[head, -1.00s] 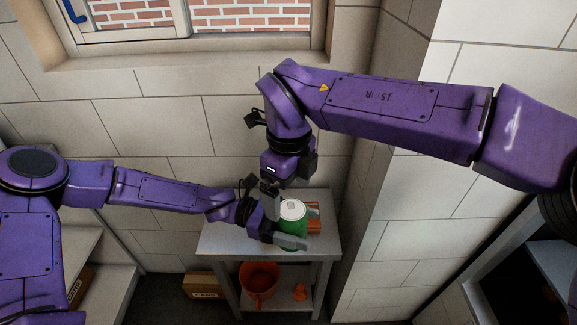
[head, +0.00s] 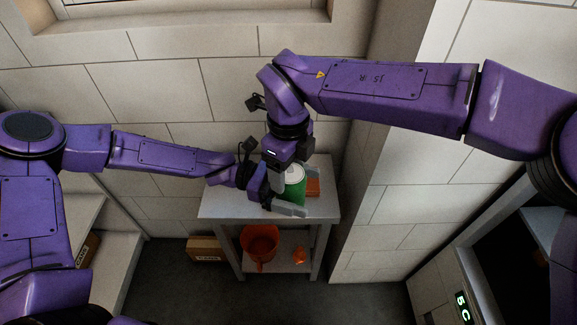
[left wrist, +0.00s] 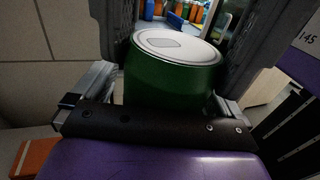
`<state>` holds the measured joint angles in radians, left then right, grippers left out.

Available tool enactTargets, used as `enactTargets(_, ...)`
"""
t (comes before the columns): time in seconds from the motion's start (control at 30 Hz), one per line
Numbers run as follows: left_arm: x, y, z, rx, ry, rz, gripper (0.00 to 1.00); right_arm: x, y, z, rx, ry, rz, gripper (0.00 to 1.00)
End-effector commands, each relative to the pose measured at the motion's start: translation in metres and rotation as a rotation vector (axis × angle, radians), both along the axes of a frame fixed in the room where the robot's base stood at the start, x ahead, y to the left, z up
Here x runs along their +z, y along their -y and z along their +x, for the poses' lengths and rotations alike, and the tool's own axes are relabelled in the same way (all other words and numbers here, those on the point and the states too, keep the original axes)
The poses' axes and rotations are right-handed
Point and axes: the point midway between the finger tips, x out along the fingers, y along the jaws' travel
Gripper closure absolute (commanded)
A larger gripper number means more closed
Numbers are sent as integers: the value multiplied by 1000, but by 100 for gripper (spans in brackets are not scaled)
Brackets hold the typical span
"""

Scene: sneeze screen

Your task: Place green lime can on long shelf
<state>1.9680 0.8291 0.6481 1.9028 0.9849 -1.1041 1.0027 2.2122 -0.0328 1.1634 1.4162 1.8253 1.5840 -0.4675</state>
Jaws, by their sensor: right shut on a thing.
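The green can (head: 296,188) with a white lid stands upright at the small grey table's top. My right gripper (head: 290,172) comes down from above and is shut on the can; its fingertips are partly hidden. My left gripper (head: 283,200) is at the can from the left, with a grey finger passing in front of it. In the left wrist view the can (left wrist: 170,75) sits between the left gripper's widely spread fingers, which look open around it. I cannot tell which surface is the long shelf.
The grey table (head: 230,203) also bears an orange-brown block (head: 313,187) beside the can. A cardboard box (head: 206,249) is on the left. A wall corner stands close on the right.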

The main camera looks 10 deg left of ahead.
Motion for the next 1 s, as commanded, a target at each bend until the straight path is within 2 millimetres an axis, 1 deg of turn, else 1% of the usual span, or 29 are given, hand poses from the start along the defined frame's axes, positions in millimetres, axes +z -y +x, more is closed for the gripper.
enactTargets(0.17,0,-1,0,0,0,0,0,1,0,1,-1,1,1,76)
enactTargets(0.27,0,-10,2,3,0,1,0,1,0,1,-1,1,1,76)
enactTargets(0.37,0,-31,4,6,3,0,0,1,0,1,-1,1,1,76)
enactTargets(0.5,1,-68,7,6,3,-1,0,1,0,1,-1,1,1,76)
enactTargets(0.6,0,-91,8,5,2,0,0,1,0,1,-1,1,1,76)
enactTargets(0.73,0,-112,9,2,1,0,0,1,0,1,-1,1,1,76)
enactTargets(0.8,-1,-117,9,1,-1,2,0,1,0,1,-1,1,1,76)
enactTargets(0.87,-5,-116,9,1,-8,14,0,0,0,1,-1,1,1,76)
enactTargets(0.97,-29,-101,3,8,-34,85,0,0,0,1,-1,1,1,76)
enactTargets(1.0,-45,-92,-1,13,-47,135,0,0,0,1,-1,1,1,76)
